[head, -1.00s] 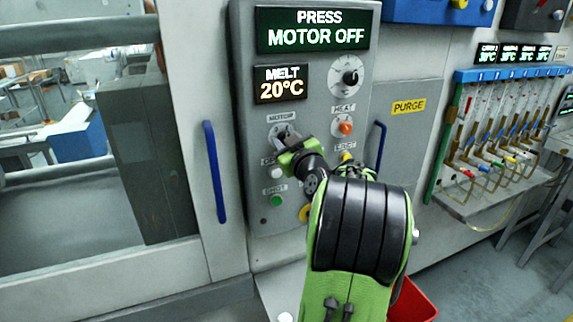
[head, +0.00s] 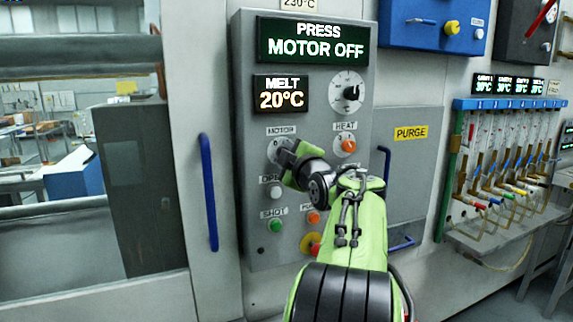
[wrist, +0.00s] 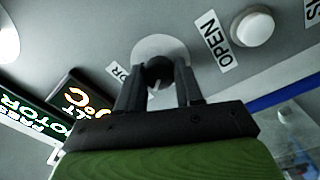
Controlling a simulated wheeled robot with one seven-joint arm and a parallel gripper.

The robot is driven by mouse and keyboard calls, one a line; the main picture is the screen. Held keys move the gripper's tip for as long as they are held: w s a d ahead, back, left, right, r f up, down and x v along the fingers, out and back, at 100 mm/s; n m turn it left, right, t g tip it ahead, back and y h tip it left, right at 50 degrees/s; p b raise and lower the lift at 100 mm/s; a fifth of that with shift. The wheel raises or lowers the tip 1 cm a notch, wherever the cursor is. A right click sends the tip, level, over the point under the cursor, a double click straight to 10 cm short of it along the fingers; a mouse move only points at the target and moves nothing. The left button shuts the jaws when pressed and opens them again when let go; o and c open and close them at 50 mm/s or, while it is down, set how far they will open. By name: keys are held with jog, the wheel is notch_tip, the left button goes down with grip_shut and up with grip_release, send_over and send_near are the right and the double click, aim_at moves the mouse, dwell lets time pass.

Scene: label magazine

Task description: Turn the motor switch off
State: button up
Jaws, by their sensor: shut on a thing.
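The motor switch (head: 274,148) is a round dial under the MOTOR label on the grey control panel. My gripper (head: 288,154) is at this dial and covers its right part in the head view. In the wrist view, the switch's dark knob (wrist: 158,69) sits between the fingertips of my gripper (wrist: 157,80), which is shut on it. The pale round plate shows around the knob. The switch's pointer position is hidden. The top display (head: 312,40) reads PRESS MOTOR OFF.
The HEAT knob (head: 348,146) is right of the motor switch. The OPEN button (wrist: 252,27), green SHOT button (head: 275,225) and a red-and-yellow button (head: 310,244) are close by. Blue handles (head: 209,192) flank the panel. The MELT display (head: 281,94) reads 20°C.

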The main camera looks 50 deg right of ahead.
dwell(0.5)
jog(key=o, duration=1)
jog(key=shift+o, duration=0.2)
jog(key=shift+s, duration=0.1)
jog(key=b+v, duration=0.1)
jog(key=v, duration=1.4)
jog(key=shift+s+a+b, duration=0.2)
jog(key=shift+a+b, duration=0.05)
jog(key=shift+b, duration=0.05)
